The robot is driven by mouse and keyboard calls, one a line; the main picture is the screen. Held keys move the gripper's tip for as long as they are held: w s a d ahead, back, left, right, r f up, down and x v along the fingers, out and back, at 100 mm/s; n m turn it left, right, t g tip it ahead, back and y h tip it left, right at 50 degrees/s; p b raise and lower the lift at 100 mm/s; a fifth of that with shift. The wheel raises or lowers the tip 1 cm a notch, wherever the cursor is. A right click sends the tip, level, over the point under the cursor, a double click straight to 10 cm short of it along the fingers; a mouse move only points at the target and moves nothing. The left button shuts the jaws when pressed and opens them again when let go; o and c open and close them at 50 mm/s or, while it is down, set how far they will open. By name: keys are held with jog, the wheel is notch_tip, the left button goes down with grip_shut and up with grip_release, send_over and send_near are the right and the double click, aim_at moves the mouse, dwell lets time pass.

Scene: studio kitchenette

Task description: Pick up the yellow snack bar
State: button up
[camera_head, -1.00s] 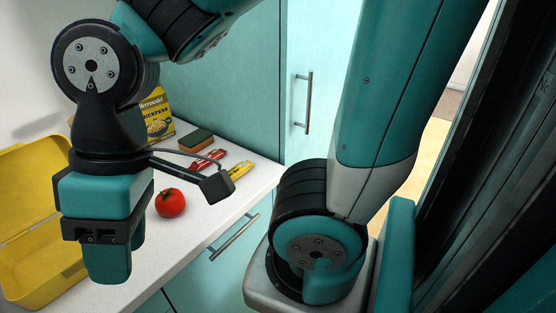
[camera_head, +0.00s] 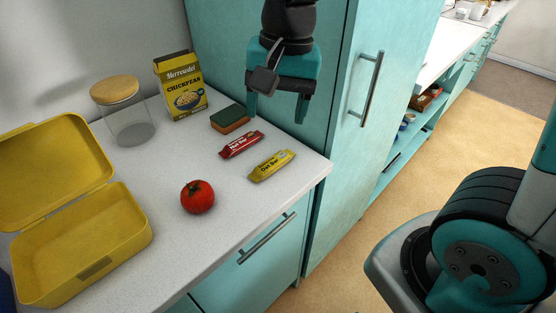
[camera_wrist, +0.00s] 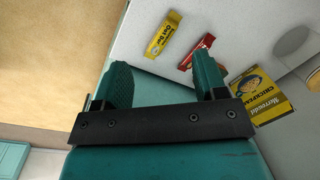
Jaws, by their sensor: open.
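The yellow snack bar (camera_head: 272,165), labelled as an oat bar, lies flat on the white counter near its right front edge. It also shows in the wrist view (camera_wrist: 163,34), beyond my fingertips. My gripper (camera_head: 275,115) is open and empty, above the back right of the counter and apart from the bar. In the wrist view, my two fingers (camera_wrist: 163,75) are spread wide with nothing between them that they touch.
A red bar (camera_head: 241,144) lies just left of the yellow one. Also on the counter are a sponge (camera_head: 230,119), a tomato (camera_head: 197,197), a chickpea box (camera_head: 182,86), a lidded glass jar (camera_head: 130,122) and an open yellow lunchbox (camera_head: 140,238). A tall teal cabinet (camera_head: 345,165) borders the right.

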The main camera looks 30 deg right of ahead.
jog(key=w+d+m+h, duration=0.1)
jog(key=w+d+m, duration=0.1)
jog(key=w+m, duration=0.45)
jog(key=m, duration=0.2)
send_over(273, 161)
jog(key=shift+h, duration=0.3)
notch_tip(273, 161, down, 13)
jog(key=shift+p, duration=0.45)
jog(key=shift+f+p, duration=0.45)
jog(key=shift+f, duration=2.25)
jog(key=c, duration=1)
